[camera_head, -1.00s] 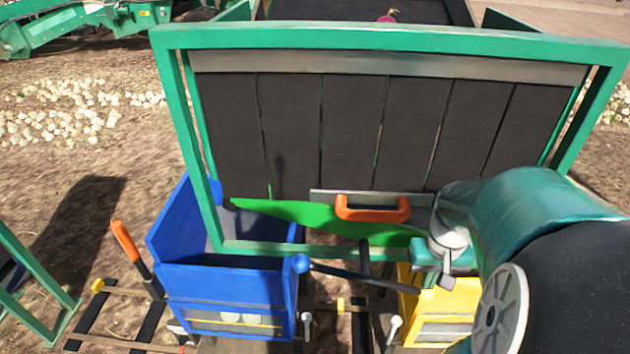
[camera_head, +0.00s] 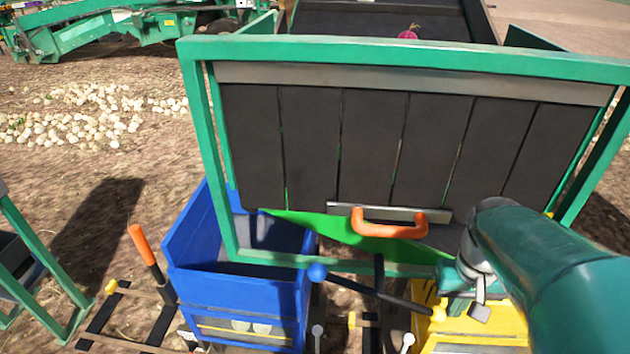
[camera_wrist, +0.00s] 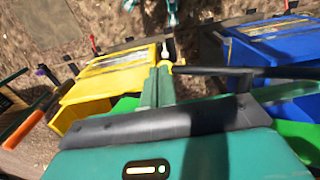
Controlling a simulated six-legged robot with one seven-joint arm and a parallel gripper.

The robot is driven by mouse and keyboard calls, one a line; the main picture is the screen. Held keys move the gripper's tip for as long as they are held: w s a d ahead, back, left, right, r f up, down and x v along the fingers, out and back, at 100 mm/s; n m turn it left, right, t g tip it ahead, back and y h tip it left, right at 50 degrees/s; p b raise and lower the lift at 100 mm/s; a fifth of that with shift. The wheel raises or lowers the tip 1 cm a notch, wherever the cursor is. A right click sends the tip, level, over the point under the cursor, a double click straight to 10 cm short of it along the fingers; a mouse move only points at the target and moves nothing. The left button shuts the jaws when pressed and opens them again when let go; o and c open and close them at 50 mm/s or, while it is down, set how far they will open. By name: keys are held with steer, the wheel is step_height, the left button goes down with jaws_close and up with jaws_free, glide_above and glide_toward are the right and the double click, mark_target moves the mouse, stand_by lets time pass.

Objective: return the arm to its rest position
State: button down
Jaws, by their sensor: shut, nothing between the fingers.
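My arm (camera_head: 560,270) comes in from the right in the head view, bent over the yellow crate (camera_head: 480,338) and right of the orange handle (camera_head: 389,229). My gripper (camera_wrist: 158,74) shows in the wrist view with its fingers together and nothing held. Its tips overlap the yellow ball end of the black lever (camera_wrist: 215,71) in that view; I cannot tell whether they touch. In the head view the lever (camera_head: 378,291) runs from a blue ball to a yellow end near my arm. My fingertips cannot be made out clearly there.
The green elevator frame (camera_head: 400,50) with dark slats stands in front of me. A red onion (camera_head: 408,34) lies on the belt behind. The blue crate (camera_head: 232,310) is left of the lever. An orange-topped lever (camera_head: 148,252) stands at left. Open soil lies further left.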

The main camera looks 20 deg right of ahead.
steer(key=shift+s+a+r, duration=0.2)
steer(key=shift+s+r, duration=0.1)
steer(key=shift+r, duration=0.05)
steer(key=shift+w, duration=0.1)
steer(key=w+a+r+n+t, duration=0.2)
steer(key=w+a+r, duration=0.1)
steer(key=a, duration=0.4)
steer(key=w+a+r+n+t, duration=0.1)
steer(key=w+a+r+n, duration=0.1)
steer(key=a, duration=0.6)
steer(key=w+a+r+n+t, duration=0.2)
steer(key=w+a+r, duration=0.1)
steer(key=w+a, duration=0.3)
steer(key=shift+a+r+t, duration=0.3)
steer(key=shift+a+r, duration=0.1)
steer(key=shift+a, duration=0.35)
steer(key=shift+a, duration=0.1)
